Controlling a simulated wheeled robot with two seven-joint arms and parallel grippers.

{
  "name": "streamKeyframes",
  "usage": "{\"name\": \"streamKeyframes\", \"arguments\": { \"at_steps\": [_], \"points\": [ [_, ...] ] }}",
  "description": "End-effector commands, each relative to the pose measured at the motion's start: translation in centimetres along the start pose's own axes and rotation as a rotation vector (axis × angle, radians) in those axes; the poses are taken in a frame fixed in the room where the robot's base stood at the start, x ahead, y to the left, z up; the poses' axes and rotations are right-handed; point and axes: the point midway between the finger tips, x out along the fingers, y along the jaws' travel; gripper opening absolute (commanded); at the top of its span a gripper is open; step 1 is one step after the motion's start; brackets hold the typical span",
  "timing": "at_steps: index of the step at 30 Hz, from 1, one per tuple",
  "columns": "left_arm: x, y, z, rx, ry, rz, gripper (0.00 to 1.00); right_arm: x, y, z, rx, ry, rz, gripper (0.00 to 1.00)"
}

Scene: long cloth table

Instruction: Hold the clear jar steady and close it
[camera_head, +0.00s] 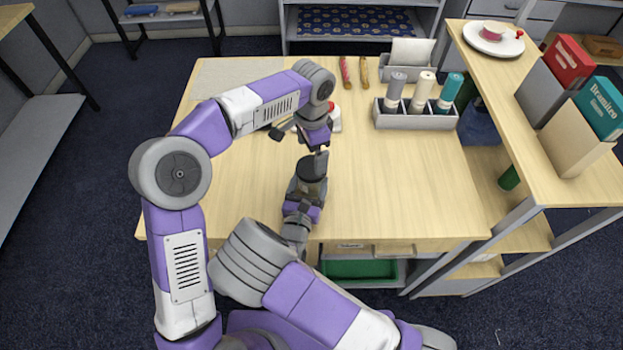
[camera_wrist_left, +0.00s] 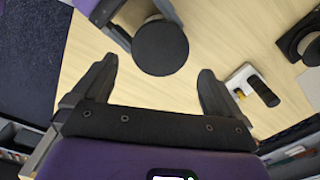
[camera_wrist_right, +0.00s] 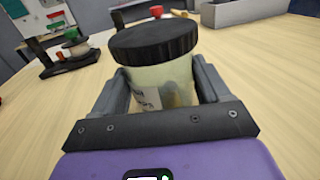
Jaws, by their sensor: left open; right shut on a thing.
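The clear jar (camera_wrist_right: 165,85) stands upright between the fingers of my right gripper (camera_wrist_right: 158,78), which is shut on its sides. A black round lid (camera_wrist_right: 155,41) sits on the jar's mouth; I cannot tell how tightly. The jar also shows near the table's front edge in the head view (camera_head: 313,168). My left gripper (camera_head: 318,146) is open, pointing down just above the jar. In the left wrist view the lid (camera_wrist_left: 160,48) lies ahead of the left gripper's open fingers (camera_wrist_left: 158,68), apart from them.
A grey holder (camera_head: 415,121) with three bottles stands at the table's right. A small white object (camera_head: 335,119) is behind my left gripper. A raised shelf (camera_head: 545,140) with books and a plate (camera_head: 492,40) borders the right side. The table's right front is clear.

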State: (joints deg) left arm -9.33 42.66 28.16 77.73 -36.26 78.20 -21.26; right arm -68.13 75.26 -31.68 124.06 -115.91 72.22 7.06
Motion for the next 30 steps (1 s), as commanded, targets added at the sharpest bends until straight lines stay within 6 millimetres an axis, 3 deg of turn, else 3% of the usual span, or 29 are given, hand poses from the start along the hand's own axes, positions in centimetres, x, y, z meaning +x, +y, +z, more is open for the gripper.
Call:
{"name": "streamKeyframes", "arguments": {
  "at_steps": [6,14,15,19,26,30],
  "points": [
    [-1.9,0.0,0.0,0.001,0.000,0.000,1.00,0.0,0.0,0.0,0.000,0.000,0.000,0.00],
    [-2.0,0.0,0.0,0.001,0.000,0.000,1.00,0.0,0.0,0.0,0.000,0.000,0.000,0.00],
    [-2.0,0.0,0.0,0.001,0.000,0.000,1.00,0.0,0.0,0.0,0.000,0.000,0.000,0.80],
    [-2.0,0.0,0.0,0.001,0.000,0.000,1.00,0.0,0.0,0.0,0.000,0.000,0.000,1.00],
    [-2.0,0.0,0.0,0.001,0.000,0.000,1.00,0.0,0.0,0.1,0.000,0.000,0.000,1.00],
    [-2.4,0.0,0.0,0.001,0.000,0.000,1.00,0.0,0.0,1.3,0.003,-0.001,0.000,1.00]
  ]
}}
